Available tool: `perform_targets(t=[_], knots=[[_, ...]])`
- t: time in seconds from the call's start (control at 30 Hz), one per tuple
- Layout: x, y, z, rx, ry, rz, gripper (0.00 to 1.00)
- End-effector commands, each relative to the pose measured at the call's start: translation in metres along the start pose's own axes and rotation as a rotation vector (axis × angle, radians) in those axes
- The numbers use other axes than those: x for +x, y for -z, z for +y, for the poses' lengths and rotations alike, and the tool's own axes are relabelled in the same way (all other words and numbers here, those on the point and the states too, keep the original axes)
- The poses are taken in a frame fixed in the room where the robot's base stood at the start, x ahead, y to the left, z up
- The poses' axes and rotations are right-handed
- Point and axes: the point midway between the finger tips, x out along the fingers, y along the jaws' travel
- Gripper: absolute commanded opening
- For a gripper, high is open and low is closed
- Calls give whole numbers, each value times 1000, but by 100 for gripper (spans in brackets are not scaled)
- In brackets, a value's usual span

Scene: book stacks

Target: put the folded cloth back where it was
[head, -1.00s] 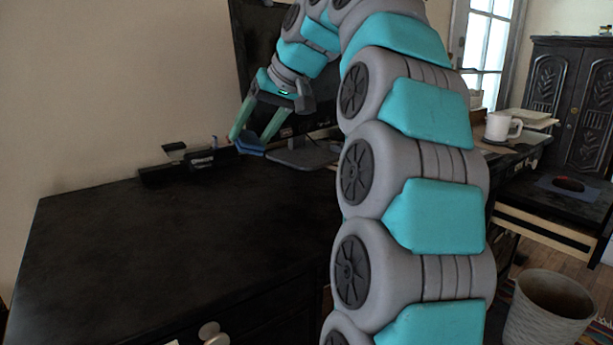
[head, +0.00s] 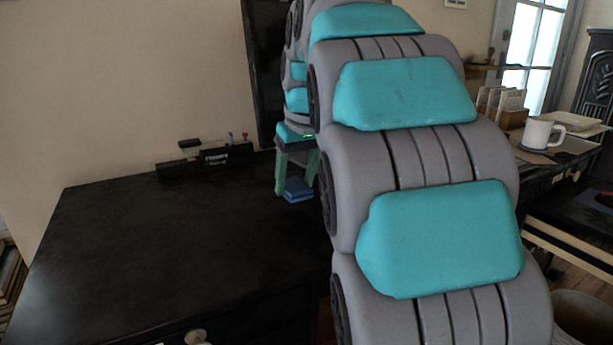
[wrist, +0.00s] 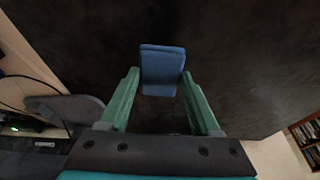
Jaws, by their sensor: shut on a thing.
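The folded cloth (head: 297,190) is small and blue. My gripper (head: 297,180) is shut on it, with the green fingers pointing down over the right rear part of the dark desk top. In the wrist view the cloth (wrist: 162,70) sits between the tips of the two green fingers (wrist: 160,85), with the dark desk surface behind it. I cannot tell the exact gap between the cloth and the desk. My arm hides the right part of the desk in the head view.
The dark desk top (head: 170,250) is mostly clear. A black desk organizer (head: 205,158) stands along its back edge by the wall. A white mug (head: 540,134) stands on another surface at the right.

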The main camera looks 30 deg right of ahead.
Motion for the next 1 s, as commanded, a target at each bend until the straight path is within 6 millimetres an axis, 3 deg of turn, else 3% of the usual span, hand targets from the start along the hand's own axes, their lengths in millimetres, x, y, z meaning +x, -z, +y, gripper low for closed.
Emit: perform_targets(t=[0.5,1.0], knots=[[29,69,57,1,0,2,19],[38,89,73,0,0,1,19]])
